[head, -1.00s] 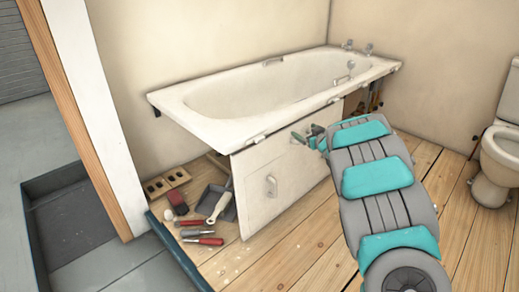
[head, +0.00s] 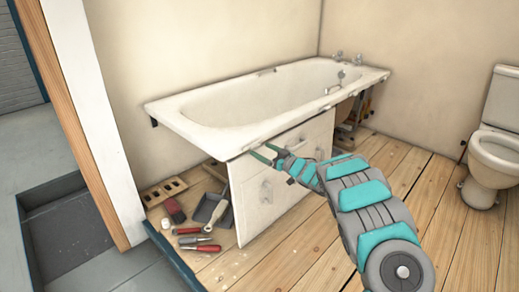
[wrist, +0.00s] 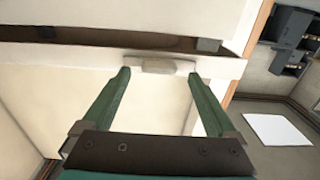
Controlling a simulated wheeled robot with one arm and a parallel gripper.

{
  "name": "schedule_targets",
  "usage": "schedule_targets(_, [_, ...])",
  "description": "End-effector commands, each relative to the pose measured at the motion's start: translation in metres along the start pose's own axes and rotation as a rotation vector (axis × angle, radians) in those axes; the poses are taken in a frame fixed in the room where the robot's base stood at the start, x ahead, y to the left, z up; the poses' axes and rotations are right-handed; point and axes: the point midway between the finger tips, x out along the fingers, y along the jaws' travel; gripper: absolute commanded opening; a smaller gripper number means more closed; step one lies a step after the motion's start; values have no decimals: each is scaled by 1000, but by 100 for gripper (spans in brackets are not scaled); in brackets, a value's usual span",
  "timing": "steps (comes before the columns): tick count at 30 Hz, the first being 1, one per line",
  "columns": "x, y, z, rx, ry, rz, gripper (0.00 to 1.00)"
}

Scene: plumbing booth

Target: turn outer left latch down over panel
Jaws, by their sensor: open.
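The white panel (head: 262,203) stands upright below the front rim of the bathtub (head: 215,140), with handles on its face. A small pale latch (wrist: 158,66) lies lengthwise along the rim edge in the wrist view. My gripper (head: 262,152) has its green fingers apart at the rim, near the panel's upper left part. In the wrist view my gripper (wrist: 160,76) is open, with one fingertip near each end of the latch. Nothing is held. In the head view my fingers cover the latch area, and contact with the latch cannot be told.
Tools lie on the floor left of the panel: a dustpan (head: 207,207), a red brush (head: 174,211) and screwdrivers (head: 199,239). A toilet (head: 494,150) stands at the right. The wooden floor (head: 300,255) before the panel is clear.

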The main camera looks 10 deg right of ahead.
Motion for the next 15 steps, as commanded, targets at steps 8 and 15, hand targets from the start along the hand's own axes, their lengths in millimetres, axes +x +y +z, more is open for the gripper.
schedule_targets(8, [23,0,0,-1,0,1,93])
schedule_targets(15, [23,1,0,-1,0,2,93])
